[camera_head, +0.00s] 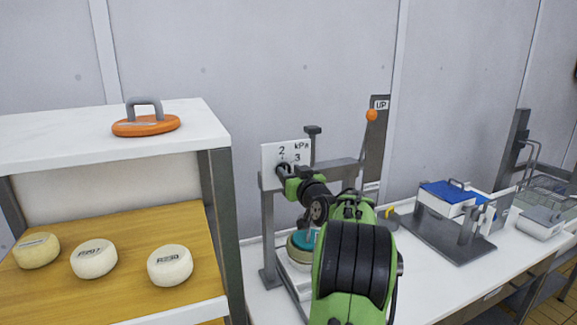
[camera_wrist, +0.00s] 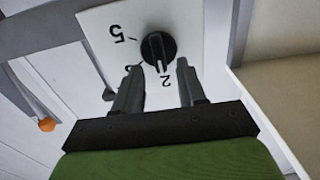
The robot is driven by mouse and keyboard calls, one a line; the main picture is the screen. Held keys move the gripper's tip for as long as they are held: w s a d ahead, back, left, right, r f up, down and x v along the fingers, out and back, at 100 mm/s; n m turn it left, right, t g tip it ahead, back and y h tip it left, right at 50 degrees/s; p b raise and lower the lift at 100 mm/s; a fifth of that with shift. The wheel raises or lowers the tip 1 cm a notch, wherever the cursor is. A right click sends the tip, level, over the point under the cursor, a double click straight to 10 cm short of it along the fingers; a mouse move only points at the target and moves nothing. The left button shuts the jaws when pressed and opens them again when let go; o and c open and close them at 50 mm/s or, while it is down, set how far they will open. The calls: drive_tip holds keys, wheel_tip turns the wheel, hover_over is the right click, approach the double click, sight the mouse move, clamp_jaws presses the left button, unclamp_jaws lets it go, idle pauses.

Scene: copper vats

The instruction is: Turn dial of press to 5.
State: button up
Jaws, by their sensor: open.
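The press (camera_head: 268,215) is a grey frame with a white dial plate (camera_head: 270,153) marked kPa, 2 and 3. Its black dial (camera_wrist: 158,49) is clear in the wrist view, where the plate appears upside down with a 5 to the left and a 2 just below the dial. The dial's ridge appears to line up with the 2. Another mark is partly hidden by a finger. My gripper (camera_wrist: 158,72) is open, with its fingertips just short of the dial, one on either side, and nothing between them. In the head view my gripper (camera_head: 287,180) partly covers the dial.
The press lever has an orange knob (camera_head: 371,115) beside an UP sign. A shelf (camera_head: 218,200) with cheeses and an orange handled disc (camera_head: 146,125) stands left. A blue-topped device (camera_head: 448,195) sits right on the white counter.

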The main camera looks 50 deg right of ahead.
drive_tip(key=shift+x, duration=0.9)
drive_tip(key=shift+a, duration=0.1)
drive_tip(key=shift+c, duration=0.3)
clamp_jaws()
